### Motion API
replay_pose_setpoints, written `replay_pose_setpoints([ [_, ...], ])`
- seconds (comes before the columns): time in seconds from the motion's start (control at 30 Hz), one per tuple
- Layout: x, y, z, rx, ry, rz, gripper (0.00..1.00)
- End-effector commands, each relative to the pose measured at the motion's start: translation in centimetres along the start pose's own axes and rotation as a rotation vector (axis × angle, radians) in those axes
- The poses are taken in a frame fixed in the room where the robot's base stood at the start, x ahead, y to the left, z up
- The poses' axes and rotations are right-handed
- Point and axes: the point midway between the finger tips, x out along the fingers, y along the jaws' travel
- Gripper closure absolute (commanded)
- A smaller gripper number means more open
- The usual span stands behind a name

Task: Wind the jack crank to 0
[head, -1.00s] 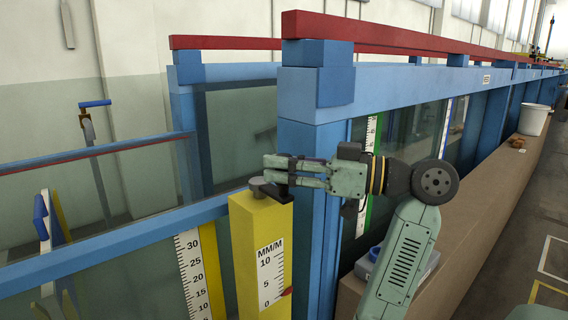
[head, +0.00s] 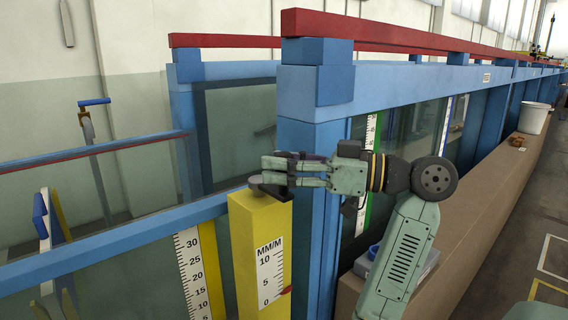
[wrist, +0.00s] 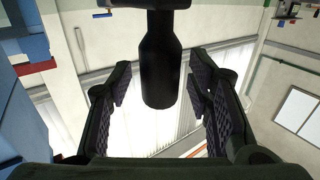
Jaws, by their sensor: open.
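The jack crank (head: 257,181) sits on top of the yellow jack post (head: 246,225), a grey hub with a dark arm, partly hidden by my fingers. My gripper (head: 268,170) is just above the post top, level and pointing left. In the wrist view the crank's dark upright handle (wrist: 160,60) stands between the two open fingers (wrist: 160,95), with gaps visible on both sides. The white MM/M scale (head: 269,275) on the post reads 10, 5 and 0. Its red pointer (head: 286,291) is low on the scale, close to 0; the exact value is too small to tell.
The flume's blue end post (head: 300,200) stands close behind my gripper. A blue rail (head: 120,240) runs left of the jack post. A white bucket (head: 533,119) is on the ledge at far right. Open air lies above the jack.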

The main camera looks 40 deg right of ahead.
Motion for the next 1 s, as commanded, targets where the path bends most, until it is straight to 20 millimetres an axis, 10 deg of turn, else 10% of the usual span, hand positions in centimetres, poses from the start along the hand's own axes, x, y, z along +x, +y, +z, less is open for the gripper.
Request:
replay_pose_setpoints([
  [0.27,-0.9,0.0,-0.1,0.000,0.001,0.002,0.54],
  [0.7,-9.6,0.0,-0.1,0.000,0.002,0.002,0.54],
  [1.0,-12.0,0.0,0.0,0.000,0.000,0.000,0.54],
])
